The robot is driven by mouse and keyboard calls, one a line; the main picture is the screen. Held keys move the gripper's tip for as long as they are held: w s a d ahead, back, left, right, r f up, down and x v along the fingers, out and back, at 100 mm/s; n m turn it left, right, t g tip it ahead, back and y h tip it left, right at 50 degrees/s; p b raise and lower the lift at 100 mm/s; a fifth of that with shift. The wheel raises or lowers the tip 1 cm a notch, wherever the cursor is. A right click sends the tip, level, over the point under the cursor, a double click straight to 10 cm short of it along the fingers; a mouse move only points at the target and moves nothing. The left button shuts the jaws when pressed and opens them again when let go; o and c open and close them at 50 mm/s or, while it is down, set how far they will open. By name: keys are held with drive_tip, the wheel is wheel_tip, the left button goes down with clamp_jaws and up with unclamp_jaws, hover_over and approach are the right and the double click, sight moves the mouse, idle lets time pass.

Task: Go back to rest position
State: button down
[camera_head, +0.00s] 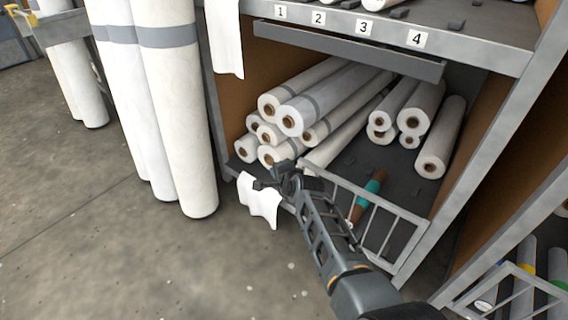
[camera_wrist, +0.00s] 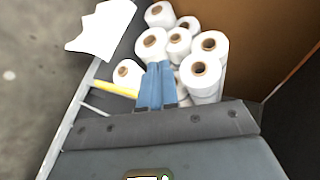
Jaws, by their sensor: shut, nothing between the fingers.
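My gripper (camera_head: 276,182) is in front of the lower shelf bay, at the left end of its low rail. In the wrist view, its two blue fingers (camera_wrist: 157,84) are side by side and shut, with nothing seen between them. They point toward a stack of white rolls (camera_wrist: 178,42) with brown cores. The same stack (camera_head: 290,120) lies just beyond my gripper in the head view. I cannot tell whether the fingers touch a roll. My arm reaches in from the lower right, across the rail.
A grey rail (camera_head: 372,206) fronts the bay, and a white sheet (camera_head: 261,203) hangs at its left end. Tall white rolls (camera_head: 185,120) stand at left. More rolls (camera_head: 432,150) and a teal-banded brown roll (camera_head: 370,190) lie inside. Floor at lower left is clear.

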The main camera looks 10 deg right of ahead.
drive_tip(key=shift+s+a+r+p, duration=0.35)
drive_tip(key=shift+s+a+r, duration=0.2)
drive_tip(key=shift+a, duration=0.1)
drive_tip(key=s+d+f+n+t+h, duration=0.1)
drive_tip(key=s+d+f+n, duration=0.25)
drive_tip(key=s+d, duration=0.5)
drive_tip(key=s+d+f+n+h, duration=0.15)
drive_tip(key=s+d+f, duration=0.3)
drive_tip(key=s, duration=0.75)
drive_tip(key=s+d+r+n+t, duration=0.1)
drive_tip(key=s+r+n, duration=0.2)
drive_tip(key=s, duration=0.8)
drive_tip(key=s+d+r+n, duration=0.2)
drive_tip(key=s+r+n, duration=0.1)
drive_tip(key=s, duration=0.8)
drive_tip(key=s+a+r+n+t, duration=0.1)
drive_tip(key=s+a+r+n, duration=0.1)
drive_tip(key=s+r, duration=0.75)
drive_tip(key=s+a+r+n, duration=0.3)
drive_tip(key=s+r, duration=0.6)
drive_tip(key=r, duration=0.1)
wheel_tip(320, 180, up, 21)
drive_tip(key=p, duration=1.9)
drive_tip(key=shift+s+r, duration=0.15)
drive_tip(key=shift+r, duration=0.05)
drive_tip(key=shift+d, duration=0.1)
